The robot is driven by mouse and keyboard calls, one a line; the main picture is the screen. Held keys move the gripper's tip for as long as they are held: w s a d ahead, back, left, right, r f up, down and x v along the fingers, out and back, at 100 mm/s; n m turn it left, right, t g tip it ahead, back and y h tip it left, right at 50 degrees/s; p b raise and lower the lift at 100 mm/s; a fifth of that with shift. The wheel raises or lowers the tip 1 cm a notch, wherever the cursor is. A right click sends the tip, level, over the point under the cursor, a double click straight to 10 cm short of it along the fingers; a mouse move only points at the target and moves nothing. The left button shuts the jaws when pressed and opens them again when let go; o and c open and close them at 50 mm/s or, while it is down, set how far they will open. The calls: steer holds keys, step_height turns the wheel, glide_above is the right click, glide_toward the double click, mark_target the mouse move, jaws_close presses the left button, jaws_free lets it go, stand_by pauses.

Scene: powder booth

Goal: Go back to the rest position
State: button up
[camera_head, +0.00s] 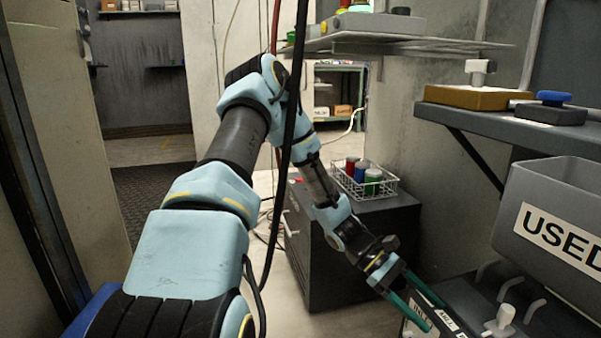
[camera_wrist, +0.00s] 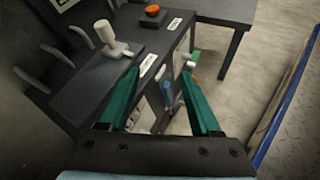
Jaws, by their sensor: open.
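My gripper (camera_head: 423,305) has two green fingers, spread apart with nothing between them. In the head view it is at the lower right, pointing down and right, in front of a dark bench (camera_head: 470,300). In the wrist view my gripper (camera_wrist: 170,100) shows its fingers apart above the bench's edge. My blue and black arm reaches across the middle of the head view, with a bend near the top.
A grey bin marked USED (camera_head: 530,210) stands at the right. A white-handled fixture (camera_head: 500,320) is on the bench near the fingers; an orange button (camera_wrist: 153,10) shows beyond it. A shelf (camera_head: 470,125) juts out above. A wire basket (camera_head: 365,190) with cans tops a dark cabinet (camera_head: 345,260).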

steer(key=w+a+r+m+t+y+p, duration=0.1)
steer(key=w+a+r+m+t+y, duration=0.3)
steer(key=a, duration=0.7)
steer(key=a+r+m+t+y, duration=0.1)
steer(key=a+r+t+y, duration=0.15)
steer(key=a+r, duration=0.55)
steer(key=w+a+r+m+t+y+p, duration=0.1)
steer(key=a+r+m+t+y, duration=0.25)
steer(key=a, duration=0.95)
step_height(320, 180, up, 37)
steer(key=p, duration=3.8)
steer(key=shift+w+a+r+n+h, duration=0.2)
steer(key=shift+a+n+h, duration=0.05)
steer(key=shift+n+h, duration=0.1)
